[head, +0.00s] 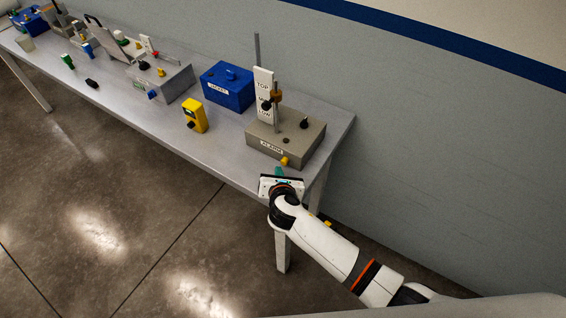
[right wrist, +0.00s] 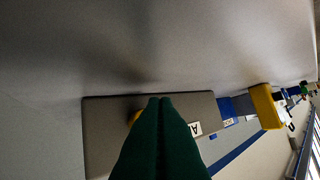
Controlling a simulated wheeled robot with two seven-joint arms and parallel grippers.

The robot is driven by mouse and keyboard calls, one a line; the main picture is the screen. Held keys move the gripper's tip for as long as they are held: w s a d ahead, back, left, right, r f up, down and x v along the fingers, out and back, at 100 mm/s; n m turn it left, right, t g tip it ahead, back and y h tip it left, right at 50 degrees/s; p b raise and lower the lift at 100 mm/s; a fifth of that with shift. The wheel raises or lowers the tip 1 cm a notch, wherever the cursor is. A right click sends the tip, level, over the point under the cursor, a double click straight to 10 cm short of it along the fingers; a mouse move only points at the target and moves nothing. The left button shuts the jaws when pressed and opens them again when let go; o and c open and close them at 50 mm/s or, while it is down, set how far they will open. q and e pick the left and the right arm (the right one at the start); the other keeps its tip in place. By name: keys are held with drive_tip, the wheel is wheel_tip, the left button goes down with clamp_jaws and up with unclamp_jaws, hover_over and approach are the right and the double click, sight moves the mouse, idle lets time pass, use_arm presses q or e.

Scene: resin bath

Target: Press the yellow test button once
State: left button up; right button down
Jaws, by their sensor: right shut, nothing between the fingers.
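The yellow button (head: 284,161) is on the near side of the grey-brown ALARM box (head: 312,137), close to its lower edge. In the right wrist view a sliver of the yellow button (right wrist: 135,116) shows beside the fingers, which hide the rest. My right gripper (head: 279,171) is shut and empty, its green fingertips pointing at the box just in front of the button. The fingertips (right wrist: 159,100) overlap the box face in the right wrist view. I cannot tell whether they touch the button. My left gripper is not in view.
The ALARM box carries a post with a white scale plate (head: 264,92) and black knobs. A blue box (head: 228,86) and a yellow device (head: 195,115) stand to its left. Several other boxes and small items lie farther left.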

drive_tip(key=shift+w+d, duration=0.1)
drive_tip(key=shift+w+d+r, duration=0.1)
drive_tip(key=shift+w, duration=0.15)
drive_tip(key=shift+w+d+p, duration=0.35)
drive_tip(key=shift+w+p, duration=0.05)
idle(0.8)
drive_tip(key=shift+s+a+p, duration=0.3)
drive_tip(key=shift+s+a, duration=0.25)
drive_tip(key=shift+s, duration=0.2)
